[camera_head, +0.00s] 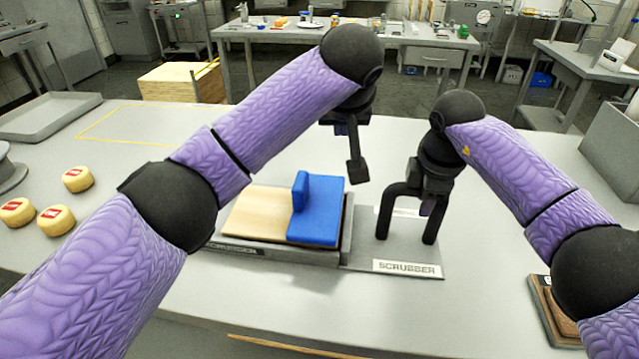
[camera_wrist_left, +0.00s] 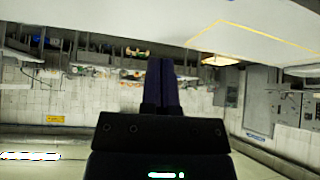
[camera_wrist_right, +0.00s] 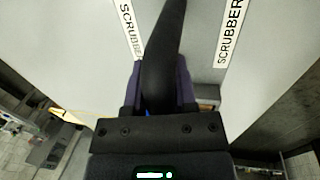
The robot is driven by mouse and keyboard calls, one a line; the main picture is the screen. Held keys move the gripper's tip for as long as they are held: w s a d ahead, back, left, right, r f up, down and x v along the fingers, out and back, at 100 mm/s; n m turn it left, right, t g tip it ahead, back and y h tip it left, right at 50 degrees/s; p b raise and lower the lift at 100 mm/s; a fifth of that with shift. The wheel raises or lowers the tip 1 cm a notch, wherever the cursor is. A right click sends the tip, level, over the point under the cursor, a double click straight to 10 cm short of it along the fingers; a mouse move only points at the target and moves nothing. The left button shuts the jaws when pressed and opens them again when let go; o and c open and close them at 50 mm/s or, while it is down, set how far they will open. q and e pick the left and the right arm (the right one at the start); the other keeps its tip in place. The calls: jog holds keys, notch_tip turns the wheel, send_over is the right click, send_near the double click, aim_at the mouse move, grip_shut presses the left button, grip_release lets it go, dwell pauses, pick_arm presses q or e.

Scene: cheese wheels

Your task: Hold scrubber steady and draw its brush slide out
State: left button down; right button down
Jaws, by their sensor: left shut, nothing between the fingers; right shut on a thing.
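The scrubber is a grey base (camera_head: 395,264) labelled SCRUBBER with a black arched handle (camera_head: 387,212) at its right end. At its left end a blue block (camera_head: 325,217) with an upright blue tab (camera_head: 299,191), apparently the brush slide, sits beside a pale wooden surface (camera_head: 257,214) in a grey tray. My right gripper (camera_head: 429,206) is shut on the handle's right part; the handle (camera_wrist_right: 163,50) also runs between its fingers in the right wrist view. My left gripper (camera_head: 357,172) is shut and empty, in the air to the right of the tab and apart from it.
Several yellow cheese wheels (camera_head: 77,179) with red labels stand at the table's left. A grey tray (camera_head: 45,116) lies at the back left. A brown wooden item (camera_head: 552,318) is at the right front. The table behind the scrubber is mostly clear.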

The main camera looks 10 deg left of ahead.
pick_arm(q)
jog(key=s+d+g+y, duration=0.2)
jog(key=s+g+y, duration=0.15)
jog(key=s, duration=0.35)
jog(key=y, duration=0.1)
send_near(308, 195)
jog(key=shift+t, duration=0.25)
jog(key=x, duration=0.4)
jog(key=shift+s+a+f, duration=0.15)
jog(key=shift+a+f, duration=0.1)
jog(key=shift+f, duration=0.15)
jog(key=a, duration=2.2)
jog(key=shift+s+a, duration=0.15)
jog(key=shift+s, duration=0.1)
